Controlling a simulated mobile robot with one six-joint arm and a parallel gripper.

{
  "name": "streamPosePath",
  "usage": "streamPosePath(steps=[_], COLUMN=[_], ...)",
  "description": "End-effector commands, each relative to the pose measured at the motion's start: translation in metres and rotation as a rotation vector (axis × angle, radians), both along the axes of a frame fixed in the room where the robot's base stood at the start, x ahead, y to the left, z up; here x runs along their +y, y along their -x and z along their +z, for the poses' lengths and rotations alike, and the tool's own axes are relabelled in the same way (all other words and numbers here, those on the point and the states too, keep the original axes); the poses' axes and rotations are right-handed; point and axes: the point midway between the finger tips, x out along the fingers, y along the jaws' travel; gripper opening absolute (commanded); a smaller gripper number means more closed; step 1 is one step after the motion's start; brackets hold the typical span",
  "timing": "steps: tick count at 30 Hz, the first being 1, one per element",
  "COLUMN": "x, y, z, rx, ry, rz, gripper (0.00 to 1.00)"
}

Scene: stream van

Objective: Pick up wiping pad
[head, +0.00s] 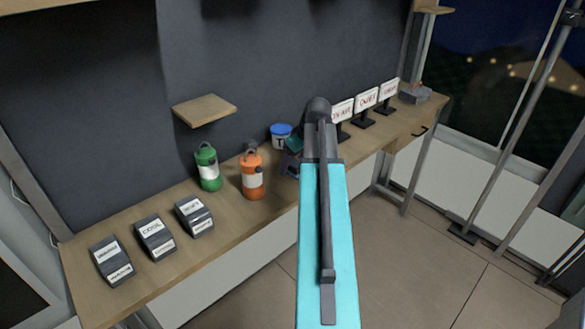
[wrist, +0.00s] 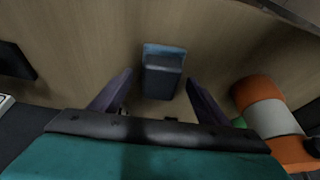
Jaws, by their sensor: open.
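The wiping pad, a blue base with a dark grey block on top (wrist: 163,75), lies on the wooden counter in the wrist view. My gripper (wrist: 159,84) is open, with its two dark fingers apart on the left and right of the pad in the picture. The pad is between the finger lines and not clasped; the height gap is hard to judge. In the head view my arm and gripper cover the area, and I cannot make out the pad there.
An orange bottle (head: 252,175) stands close by, also in the wrist view (wrist: 265,105). A green bottle (head: 208,168), a blue-lidded tub (head: 281,135), several signs on stands (head: 366,100) and dark labelled blocks (head: 154,238) share the counter (head: 215,230). A small shelf (head: 205,109) juts from the wall.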

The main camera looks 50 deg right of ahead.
Motion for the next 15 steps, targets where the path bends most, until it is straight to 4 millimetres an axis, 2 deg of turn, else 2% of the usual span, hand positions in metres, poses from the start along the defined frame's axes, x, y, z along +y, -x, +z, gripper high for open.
streamPosePath(steps=[7,8,15], x=[-0.0002,-0.0002,-0.0004], y=[0.0003,0.0004,0.0005], z=[0.0002,0.0002,0.0002], rx=[0.0,0.0,0.0], ry=[0.0,0.0,0.0], rz=[-0.001,-0.001,-0.001], gripper=[0.69,0.65,0.25])
